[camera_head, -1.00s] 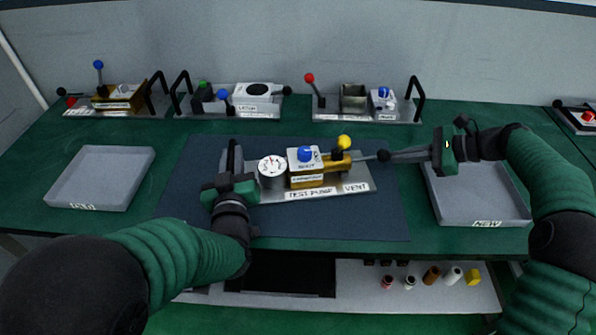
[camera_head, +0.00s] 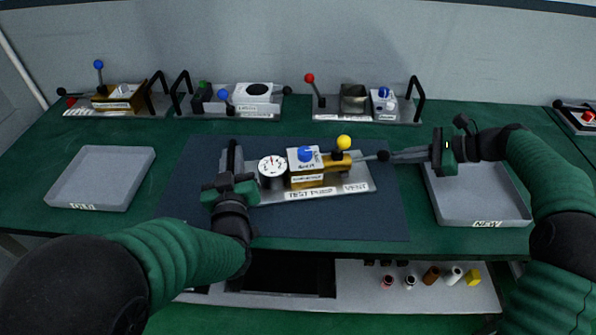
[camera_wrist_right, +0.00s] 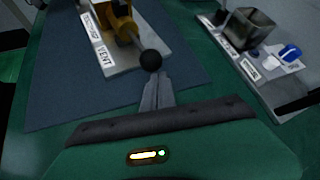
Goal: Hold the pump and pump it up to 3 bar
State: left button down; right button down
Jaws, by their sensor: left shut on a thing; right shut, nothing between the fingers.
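The test pump (camera_head: 330,188) lies on the dark mat in the middle of the table, with a white round gauge (camera_head: 272,166), a blue knob (camera_head: 305,153) and a yellow ball (camera_head: 344,142). The gauge's numbers are too small to read. My left gripper (camera_head: 233,172) is shut on the black handle at the pump's left end. My right gripper (camera_head: 392,156) is shut and empty, its tips at the black lever ball (camera_head: 383,155) on the pump's right. In the right wrist view the ball (camera_wrist_right: 151,60) sits just at the fingertips; I cannot tell whether they touch.
A grey tray (camera_head: 75,200) stands at the left and another (camera_head: 440,205) marked NEW lies under my right arm. Several other devices with levers and handles (camera_head: 233,114) line the back. A shelf below holds small bottles (camera_head: 431,275).

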pick_arm(q)
jog(key=shift+f, duration=0.1)
pick_arm(e)
jog(key=shift+w+d+r, duration=0.15)
jog(key=shift+d+r, duration=0.65)
jog(key=shift+r, duration=0.2)
jog(key=shift+w+d+r, duration=0.15)
jog(key=shift+d+r, duration=0.6)
jog(key=shift+r, duration=0.2)
jog(key=v, duration=1.2)
jog(key=shift+d, duration=0.1)
pick_arm(q)
jog(key=c, duration=1.3)
grip_release()
